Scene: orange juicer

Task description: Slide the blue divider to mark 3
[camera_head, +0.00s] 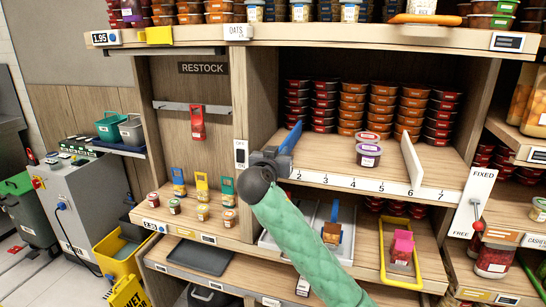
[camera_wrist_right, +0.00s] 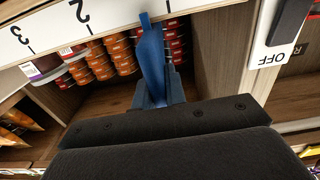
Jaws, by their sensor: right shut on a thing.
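The blue divider (camera_head: 291,138) stands upright near the left end of the middle shelf, left of mark 2 on the white number strip (camera_head: 375,186). Mark 1 is hidden behind my gripper and arm. Mark 3 (camera_head: 325,180) is a short way to the right. My right gripper (camera_head: 282,156) is at the divider's front end, shut on it. In the right wrist view the blue divider (camera_wrist_right: 152,62) rises between the fingers (camera_wrist_right: 158,92), with marks 2 and 3 on the strip to its left. My left gripper is not in view.
A white divider (camera_head: 411,158) stands near mark 6. Stacks of orange and red tubs (camera_head: 352,105) fill the shelf's back. The shelf front around mark 3 looks clear. A FIXED/FREE lever panel (camera_head: 475,203) is at right.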

